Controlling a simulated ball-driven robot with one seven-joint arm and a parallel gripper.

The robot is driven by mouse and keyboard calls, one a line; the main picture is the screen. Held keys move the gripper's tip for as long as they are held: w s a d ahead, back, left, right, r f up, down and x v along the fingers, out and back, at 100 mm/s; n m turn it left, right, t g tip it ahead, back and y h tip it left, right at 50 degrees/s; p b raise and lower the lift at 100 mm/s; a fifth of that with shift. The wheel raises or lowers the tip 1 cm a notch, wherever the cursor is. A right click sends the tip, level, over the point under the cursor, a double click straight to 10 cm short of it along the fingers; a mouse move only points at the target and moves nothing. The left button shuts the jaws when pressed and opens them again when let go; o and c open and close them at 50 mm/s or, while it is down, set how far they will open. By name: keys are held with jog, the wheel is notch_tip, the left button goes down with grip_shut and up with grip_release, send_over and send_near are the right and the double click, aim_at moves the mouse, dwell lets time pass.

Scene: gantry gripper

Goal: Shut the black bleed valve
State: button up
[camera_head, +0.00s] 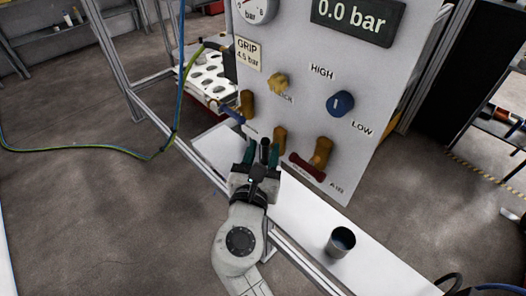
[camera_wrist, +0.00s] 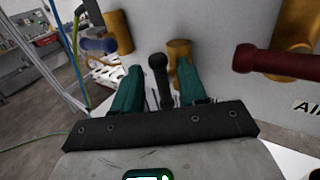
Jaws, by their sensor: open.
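The black bleed valve has a black lever (camera_head: 264,148) beside a brass body (camera_head: 280,138) low on the grey panel. In the wrist view the black lever (camera_wrist: 159,78) stands upright in the picture, with its rounded end up, and the brass body (camera_wrist: 179,50) is behind and to its right. My gripper (camera_head: 262,158) is open in front of the panel. In the wrist view its two green fingers (camera_wrist: 158,88) are either side of the lever, with gaps showing. The lever's lower part is hidden by my gripper. I cannot tell whether anything touches.
A red-handled valve (camera_head: 308,167) is close on the right, and a blue-handled valve (camera_head: 232,112) is up and left. A yellow knob (camera_head: 277,84) and a blue knob (camera_head: 341,103) are above. A metal cup (camera_head: 341,242) stands on the white bench (camera_head: 300,215).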

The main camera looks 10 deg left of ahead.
grip_shut()
